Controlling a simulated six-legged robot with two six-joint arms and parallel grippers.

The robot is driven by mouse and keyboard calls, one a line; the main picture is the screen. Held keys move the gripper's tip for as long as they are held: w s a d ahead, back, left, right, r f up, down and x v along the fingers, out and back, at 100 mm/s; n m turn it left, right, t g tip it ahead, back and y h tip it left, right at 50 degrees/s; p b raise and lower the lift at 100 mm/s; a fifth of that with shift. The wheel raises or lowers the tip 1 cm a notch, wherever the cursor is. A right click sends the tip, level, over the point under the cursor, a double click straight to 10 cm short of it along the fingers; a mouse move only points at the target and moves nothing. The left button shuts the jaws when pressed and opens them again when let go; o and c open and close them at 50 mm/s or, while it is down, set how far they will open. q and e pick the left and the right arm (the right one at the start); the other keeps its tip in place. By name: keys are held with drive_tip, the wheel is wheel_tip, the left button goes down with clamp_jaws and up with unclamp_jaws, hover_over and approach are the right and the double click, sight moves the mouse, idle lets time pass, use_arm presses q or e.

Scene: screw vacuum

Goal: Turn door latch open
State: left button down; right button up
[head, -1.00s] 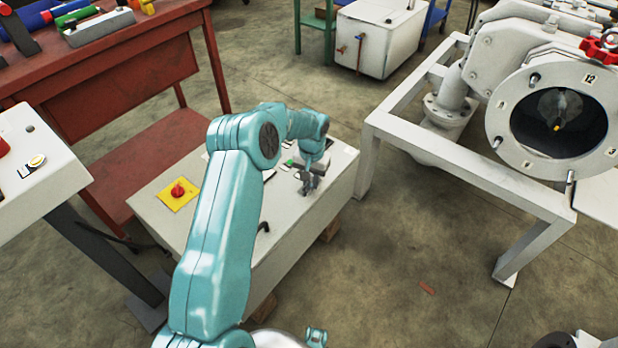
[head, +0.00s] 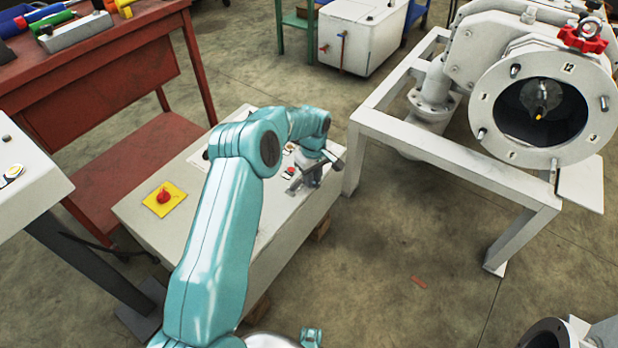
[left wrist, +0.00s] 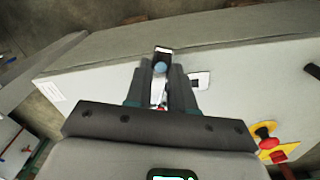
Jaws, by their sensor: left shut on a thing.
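My left gripper (head: 306,178) is over the right end of the white cabinet's top. In the left wrist view its two dark fingers (left wrist: 161,85) are shut on a small part with a rounded blue-grey end, which I take to be the door latch (left wrist: 160,68). The fingers hide most of this part, and its turn angle cannot be made out. The white cabinet (head: 145,215) stands low in front of me. It also shows in the left wrist view (left wrist: 90,70). My right gripper is not in view.
A yellow plate with a red knob (head: 163,196) sits on the cabinet's left part. A red bench (head: 130,150) stands behind at left. A white frame (head: 450,160) carries a round-windowed vessel (head: 545,110) at right. The floor between is mostly clear.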

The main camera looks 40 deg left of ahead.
use_arm(q)
drive_tip(key=shift+w+n, duration=0.4)
drive_tip(key=shift+n, duration=0.6)
drive_tip(key=shift+w+n, duration=0.4)
drive_tip(key=shift+n, duration=0.6)
drive_tip(key=c, duration=1)
unclamp_jaws()
drive_tip(key=shift+o, duration=0.2)
wheel_tip(320, 180, up, 16)
drive_tip(key=p, duration=0.4)
drive_tip(key=shift+r, duration=0.2)
